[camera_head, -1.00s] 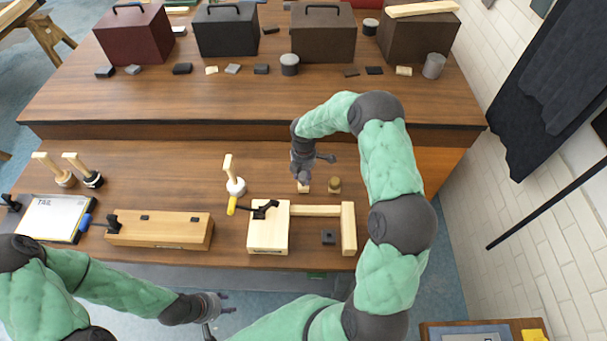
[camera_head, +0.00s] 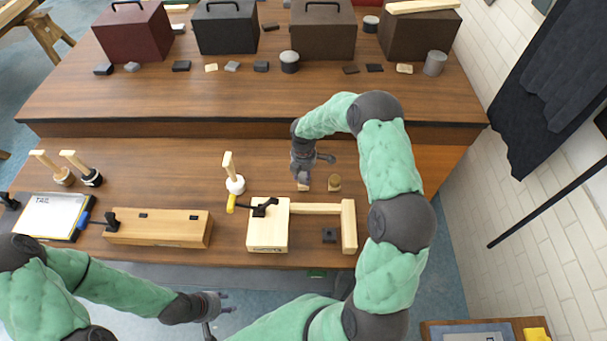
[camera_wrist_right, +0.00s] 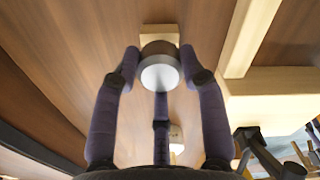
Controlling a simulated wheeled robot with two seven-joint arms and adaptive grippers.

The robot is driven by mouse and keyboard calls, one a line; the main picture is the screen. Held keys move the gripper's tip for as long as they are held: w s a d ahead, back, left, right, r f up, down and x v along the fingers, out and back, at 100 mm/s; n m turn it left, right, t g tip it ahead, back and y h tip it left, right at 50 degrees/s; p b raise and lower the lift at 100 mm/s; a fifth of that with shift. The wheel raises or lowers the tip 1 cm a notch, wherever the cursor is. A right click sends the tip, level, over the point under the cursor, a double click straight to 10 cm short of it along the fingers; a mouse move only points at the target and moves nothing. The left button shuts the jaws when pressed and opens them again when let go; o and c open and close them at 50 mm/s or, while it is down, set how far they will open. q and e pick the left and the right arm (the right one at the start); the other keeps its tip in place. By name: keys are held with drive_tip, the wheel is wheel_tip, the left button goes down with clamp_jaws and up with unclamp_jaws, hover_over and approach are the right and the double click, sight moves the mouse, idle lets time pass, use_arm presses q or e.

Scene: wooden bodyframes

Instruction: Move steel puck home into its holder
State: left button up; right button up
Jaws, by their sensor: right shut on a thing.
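My right gripper (camera_head: 305,182) is low over the front part of the bench, close above a small pale wooden block. In the right wrist view its dark fingers (camera_wrist_right: 162,75) are closed around the round grey steel puck (camera_wrist_right: 160,72). The pale wooden block (camera_wrist_right: 158,34) shows just beyond the puck; whether they touch cannot be told. In the head view the gripper hides the puck. No holder can be identified for certain. My left gripper (camera_head: 222,303) is open and empty, in front of the bench edge.
A pale wooden frame (camera_head: 348,227) and a block with a black clamp (camera_head: 268,235) lie nearer.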

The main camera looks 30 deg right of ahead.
sight(304, 175)
drive_tip(key=shift+f+b, duration=0.55)
drive_tip(key=shift+f, duration=0.25)
drive_tip(key=o, duration=1.4)
drive_tip(key=shift+c, duration=0.2)
wheel_tip(304, 175, up, 12)
drive_tip(key=shift+r, duration=0.15)
